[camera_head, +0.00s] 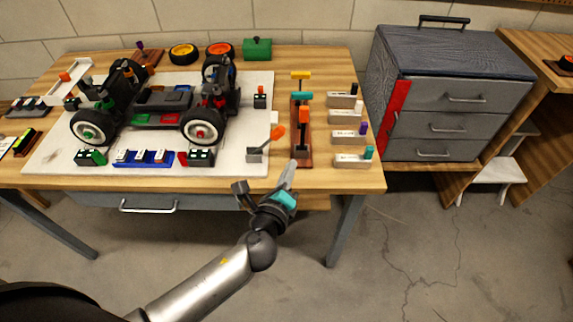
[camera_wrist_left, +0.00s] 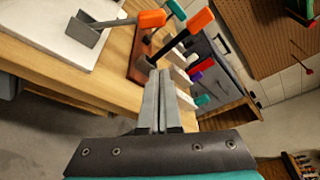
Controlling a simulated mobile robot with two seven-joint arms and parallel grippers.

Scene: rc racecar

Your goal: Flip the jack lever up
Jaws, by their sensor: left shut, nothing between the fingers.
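A small lever with an orange end (camera_head: 277,132) slants up to the right from a grey base (camera_head: 255,155) at the right front of the white board. I take it as the jack lever. In the left wrist view its orange end (camera_wrist_left: 151,18) is at the top, left of centre, with the grey base (camera_wrist_left: 84,29) further left. My left gripper (camera_head: 289,168) is shut and empty at the table's front edge, right of and nearer than the lever, apart from it. Its closed fingers (camera_wrist_left: 158,80) show in the left wrist view. My right gripper is not in view.
A wooden rack (camera_head: 301,162) with yellow, teal and orange-handled tools stands close beyond my left fingers. Several labelled grey blocks (camera_head: 349,137) stand right of it. The RC car (camera_head: 150,110) fills much of the white board (camera_head: 60,160). A grey drawer cabinet (camera_head: 435,115) is at the right.

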